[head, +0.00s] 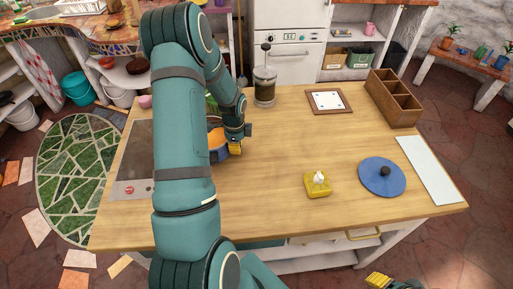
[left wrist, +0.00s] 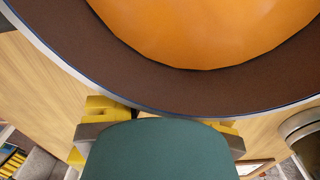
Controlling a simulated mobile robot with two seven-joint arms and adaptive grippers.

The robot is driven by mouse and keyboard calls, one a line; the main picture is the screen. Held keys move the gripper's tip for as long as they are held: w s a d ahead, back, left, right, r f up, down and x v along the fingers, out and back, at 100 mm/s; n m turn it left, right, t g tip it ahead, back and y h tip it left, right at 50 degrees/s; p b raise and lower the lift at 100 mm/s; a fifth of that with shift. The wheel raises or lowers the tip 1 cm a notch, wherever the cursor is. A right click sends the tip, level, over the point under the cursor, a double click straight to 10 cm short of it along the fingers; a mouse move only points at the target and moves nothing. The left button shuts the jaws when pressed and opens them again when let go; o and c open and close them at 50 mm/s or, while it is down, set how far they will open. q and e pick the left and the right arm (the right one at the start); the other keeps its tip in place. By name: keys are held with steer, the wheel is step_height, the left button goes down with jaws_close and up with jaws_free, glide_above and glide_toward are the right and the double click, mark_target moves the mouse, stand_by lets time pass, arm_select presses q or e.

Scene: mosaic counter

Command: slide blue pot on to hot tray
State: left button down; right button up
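The blue pot (head: 219,153) with an orange inside stands on the wooden counter, mostly hidden behind my left arm. In the left wrist view its orange inside (left wrist: 205,30) and brown rim fill the top. The hot tray, a flat grey panel (head: 133,165) with a red mark, lies at the counter's left end, partly covered by my arm. My left gripper (head: 236,146) is down at the pot's right side. Its yellow fingers show apart at the rim in the left wrist view (left wrist: 168,118); contact is unclear. My right gripper (head: 380,281) is only partly visible at the bottom edge.
A glass press (head: 264,87) stands behind the pot. A blue lid (head: 382,176), a yellow block with a white top (head: 318,184), a framed tile (head: 328,101), a wooden box (head: 393,98) and a white board (head: 428,169) are to the right. The middle counter is clear.

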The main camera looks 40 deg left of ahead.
arm_select(q)
steer(key=s+a, duration=0.4)
steer(key=a, duration=0.1)
steer(key=s+a, duration=0.4)
steer(key=a, duration=0.1)
steer(key=s+a, duration=0.4)
steer(key=shift+s+a+p, duration=0.35)
steer(key=shift+a, duration=0.05)
steer(key=shift+w, duration=0.1)
steer(key=shift+w+d, duration=0.2)
steer(key=w+d, duration=0.2)
steer(key=shift+w+d+r, duration=0.15)
steer(key=shift+d+r, duration=0.2)
steer(key=shift+d, duration=0.05)
step_height(320, 180, up, 9)
steer(key=shift+r, duration=0.2)
